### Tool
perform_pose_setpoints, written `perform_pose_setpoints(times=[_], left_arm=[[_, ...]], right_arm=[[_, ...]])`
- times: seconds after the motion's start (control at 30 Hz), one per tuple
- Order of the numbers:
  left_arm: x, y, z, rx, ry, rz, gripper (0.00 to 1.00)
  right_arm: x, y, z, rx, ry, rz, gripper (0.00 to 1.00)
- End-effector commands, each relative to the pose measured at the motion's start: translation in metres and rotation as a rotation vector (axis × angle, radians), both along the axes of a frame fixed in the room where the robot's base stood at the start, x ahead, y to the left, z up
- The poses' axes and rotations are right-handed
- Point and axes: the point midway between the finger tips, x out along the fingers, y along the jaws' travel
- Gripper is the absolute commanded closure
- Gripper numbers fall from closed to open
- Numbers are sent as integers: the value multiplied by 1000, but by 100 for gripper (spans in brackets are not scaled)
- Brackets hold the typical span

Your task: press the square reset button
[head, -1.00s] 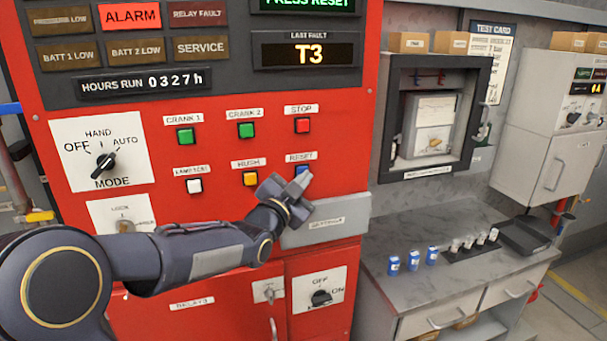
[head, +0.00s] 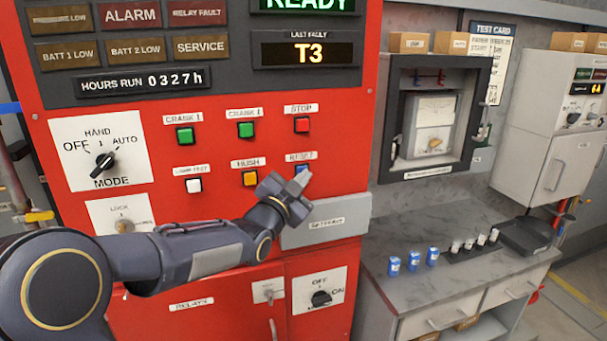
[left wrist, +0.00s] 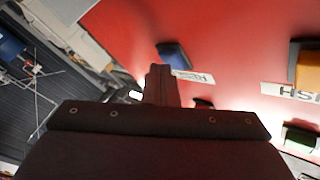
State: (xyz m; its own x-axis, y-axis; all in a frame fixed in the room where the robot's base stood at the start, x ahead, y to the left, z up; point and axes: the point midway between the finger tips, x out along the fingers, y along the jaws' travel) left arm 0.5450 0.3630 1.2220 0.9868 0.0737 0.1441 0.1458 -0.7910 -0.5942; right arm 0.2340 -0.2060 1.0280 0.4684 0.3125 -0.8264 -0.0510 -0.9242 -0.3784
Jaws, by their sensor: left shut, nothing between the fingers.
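The blue square reset button (head: 302,169) sits on the red panel (head: 345,130), below a small label reading RESET, at the right of the lower button row. My left gripper (head: 300,182) is shut and empty, with its tips at the lower edge of the button in the head view, partly covering it. In the left wrist view the blue button (left wrist: 174,54) shows just beyond the shut fingers (left wrist: 160,75). I cannot tell whether the fingertips touch it. The display (head: 305,5) at the top reads READY, and the ALARM lamp (head: 131,14) is dark. My right gripper is not in view.
The orange HUSH button (head: 250,178) is left of the reset button, and the red STOP button (head: 302,125) is above it. A grey ledge (head: 327,220) juts out below. A counter (head: 440,250) with small blue and white items stands at right.

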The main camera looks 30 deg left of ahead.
Motion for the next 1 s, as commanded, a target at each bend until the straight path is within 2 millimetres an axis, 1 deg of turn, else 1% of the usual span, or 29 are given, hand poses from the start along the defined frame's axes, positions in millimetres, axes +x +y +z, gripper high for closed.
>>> perform_pose_setpoints(times=[0.03, 0.23, 0.57, 0.67, 0.9, 1.0], left_arm=[[-2, -1, -2, 0, -1, 2, 100], [-9, -10, -2, -1, -1, 0, 100], [-10, -12, -1, -1, 0, 0, 100], [-13, -14, -1, -1, -2, -1, 100], [-28, -32, -3, -2, -3, -2, 100], [-34, -40, -1, -1, -3, -1, 100]], right_arm=[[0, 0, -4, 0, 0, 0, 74], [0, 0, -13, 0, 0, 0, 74], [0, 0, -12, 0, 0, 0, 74], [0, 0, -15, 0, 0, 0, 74], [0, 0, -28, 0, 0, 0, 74], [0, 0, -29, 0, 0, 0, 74]])
